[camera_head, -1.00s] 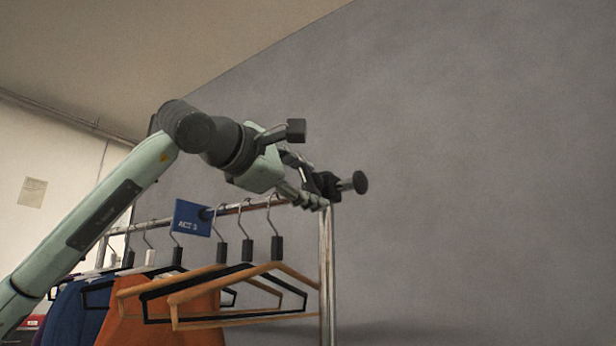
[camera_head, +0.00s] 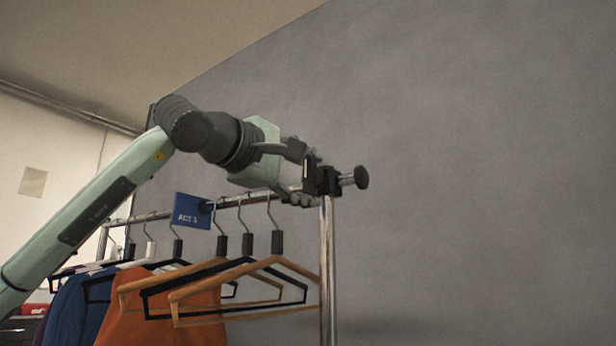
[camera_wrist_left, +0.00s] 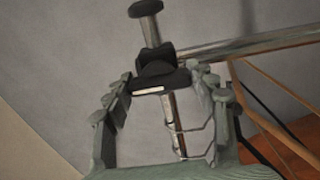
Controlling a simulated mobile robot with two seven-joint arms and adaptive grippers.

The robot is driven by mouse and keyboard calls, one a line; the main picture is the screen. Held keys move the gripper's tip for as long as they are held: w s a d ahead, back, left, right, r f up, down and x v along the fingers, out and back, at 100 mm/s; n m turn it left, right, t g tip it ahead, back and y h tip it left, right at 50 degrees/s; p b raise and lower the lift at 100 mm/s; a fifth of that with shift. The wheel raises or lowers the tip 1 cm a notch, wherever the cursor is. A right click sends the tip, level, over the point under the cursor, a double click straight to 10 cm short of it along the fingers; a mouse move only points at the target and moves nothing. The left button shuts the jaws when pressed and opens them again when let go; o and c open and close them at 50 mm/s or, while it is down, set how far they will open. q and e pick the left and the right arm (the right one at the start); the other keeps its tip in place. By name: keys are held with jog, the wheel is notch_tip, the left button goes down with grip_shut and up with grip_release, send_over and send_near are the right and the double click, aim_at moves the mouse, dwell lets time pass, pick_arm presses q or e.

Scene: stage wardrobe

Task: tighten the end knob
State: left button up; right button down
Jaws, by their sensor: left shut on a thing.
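The end knob (camera_head: 361,177) is a round dark disc on a short stem, sticking out to the right past the clothes rack's top corner. It also shows at the top of the left wrist view (camera_wrist_left: 145,8). Its stem runs into a black end fitting (camera_head: 327,181) above the rack's upright. My left gripper (camera_head: 304,178) comes in from the left and is shut on this fitting, which shows between the fingers in the left wrist view (camera_wrist_left: 160,72). The fingers stop short of the round disc. Exact contact points are partly hidden. My right gripper is not in view.
The metal rail (camera_head: 150,216) carries a blue "ACT 3" sign (camera_head: 192,210), several hangers (camera_head: 250,320) and orange and blue garments close below my left arm. The chrome upright (camera_head: 327,270) stands under the fitting. The space right of the knob is free before a grey wall.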

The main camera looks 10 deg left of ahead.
pick_arm(q)
jog(key=o, duration=1.2)
jog(key=v, duration=1.2)
jog(key=shift+f, duration=0.1)
